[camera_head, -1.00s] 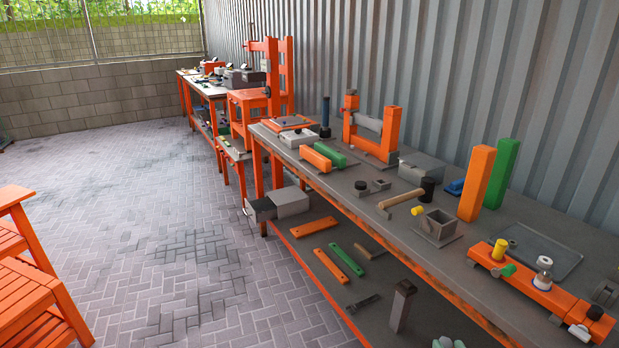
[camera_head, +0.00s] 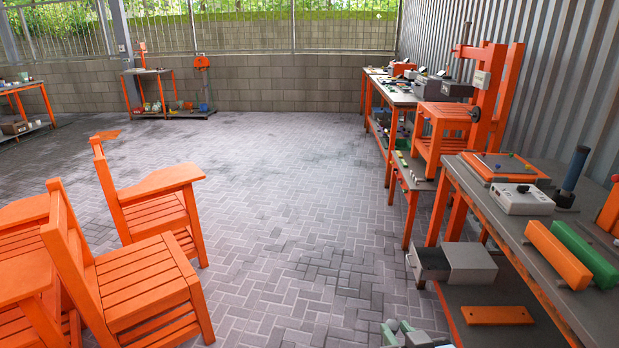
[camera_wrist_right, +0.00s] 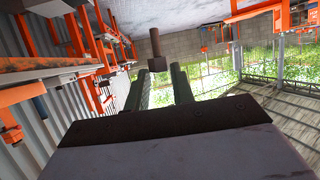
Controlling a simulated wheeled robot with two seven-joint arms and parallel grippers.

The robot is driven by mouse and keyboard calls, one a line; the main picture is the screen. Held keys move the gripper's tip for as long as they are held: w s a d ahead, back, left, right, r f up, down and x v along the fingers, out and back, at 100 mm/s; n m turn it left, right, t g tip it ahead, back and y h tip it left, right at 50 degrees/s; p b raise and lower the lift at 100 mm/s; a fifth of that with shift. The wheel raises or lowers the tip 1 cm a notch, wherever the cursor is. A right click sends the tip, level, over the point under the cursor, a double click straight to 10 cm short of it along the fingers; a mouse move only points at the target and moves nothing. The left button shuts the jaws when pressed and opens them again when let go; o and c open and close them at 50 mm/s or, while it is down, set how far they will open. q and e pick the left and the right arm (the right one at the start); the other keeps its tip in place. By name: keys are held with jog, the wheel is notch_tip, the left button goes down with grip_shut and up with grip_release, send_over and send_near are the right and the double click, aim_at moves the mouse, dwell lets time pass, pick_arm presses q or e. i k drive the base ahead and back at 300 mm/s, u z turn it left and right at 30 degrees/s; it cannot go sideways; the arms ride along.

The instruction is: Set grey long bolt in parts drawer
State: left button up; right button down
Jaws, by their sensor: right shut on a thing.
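My right gripper (camera_head: 404,334) shows at the bottom edge of the head view, only its tip in frame. In the right wrist view its two dark fingers (camera_wrist_right: 166,80) are shut on the long bolt, which looks dark here. The bolt's blocky head (camera_wrist_right: 157,65) is at the fingertips and its thin shaft (camera_wrist_right: 127,45) sticks out past them. The grey parts drawer (camera_head: 428,263) is pulled out of its grey housing (camera_head: 470,264), under the near workbench's left side. The gripper is in front of and below the drawer in the picture, apart from it. My left gripper is not in view.
The near workbench (camera_head: 520,240) carries a white box (camera_head: 521,199), an orange bar (camera_head: 556,254) and a green bar (camera_head: 583,252). An orange plate (camera_head: 497,315) lies on its lower shelf. Orange chairs (camera_head: 150,285) stand at left. The paved floor (camera_head: 290,230) between is clear.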

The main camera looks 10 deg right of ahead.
aim_at(427, 262)
jog(key=i, duration=1.7)
jog(key=z, duration=0.35)
